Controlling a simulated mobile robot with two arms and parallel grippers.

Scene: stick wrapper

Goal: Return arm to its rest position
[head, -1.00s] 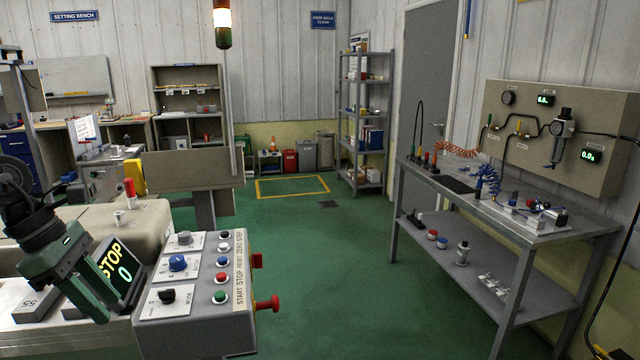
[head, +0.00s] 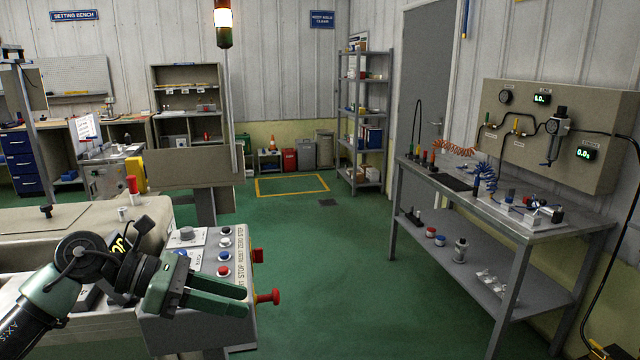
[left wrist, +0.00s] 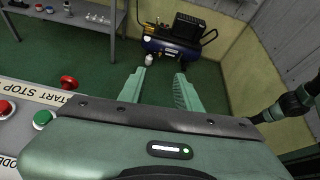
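My left arm (head: 50,300) comes in from the lower left of the head view. My left gripper (head: 246,297) is green and points right, in front of the lower part of the control panel in this view. Its two fingers are apart and nothing is between them. The left wrist view also shows the open, empty fingers (left wrist: 160,74), with green floor beyond.
A steel workbench (head: 545,235) stands at right. Green floor (head: 325,270) between them is clear. A blue compressor (left wrist: 172,48) shows in the wrist view.

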